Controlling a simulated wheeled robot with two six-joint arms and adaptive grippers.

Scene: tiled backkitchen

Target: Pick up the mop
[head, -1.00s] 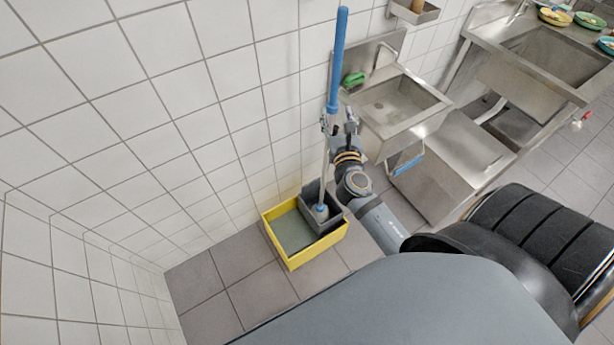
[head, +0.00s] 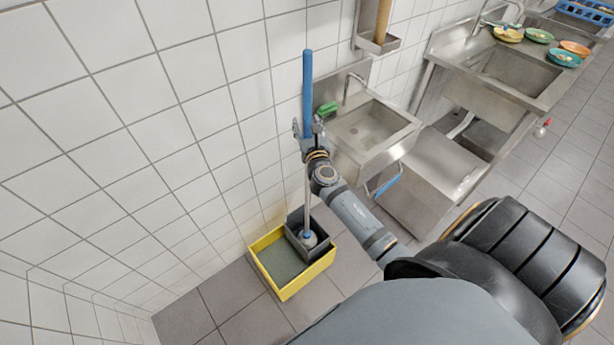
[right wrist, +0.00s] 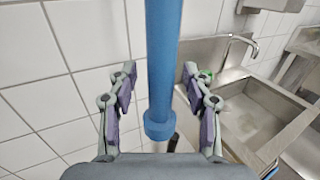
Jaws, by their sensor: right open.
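The mop stands upright with its blue handle (head: 307,92) along the tiled wall and its head in the grey wringer part of a yellow bucket (head: 285,290). My right gripper (head: 308,126) is at the lower end of the blue grip. In the right wrist view, the open fingers of the right gripper (right wrist: 158,88) stand on either side of the blue handle (right wrist: 162,65), with gaps on both sides. The lower pole is mostly hidden there. My left gripper is not in view.
A small steel hand sink (head: 365,130) with a green item (head: 327,108) on it is close to the right of the mop. A larger sink counter (head: 510,70) with several plates stands farther right. The tiled wall is close on the left. Grey floor is free around the bucket.

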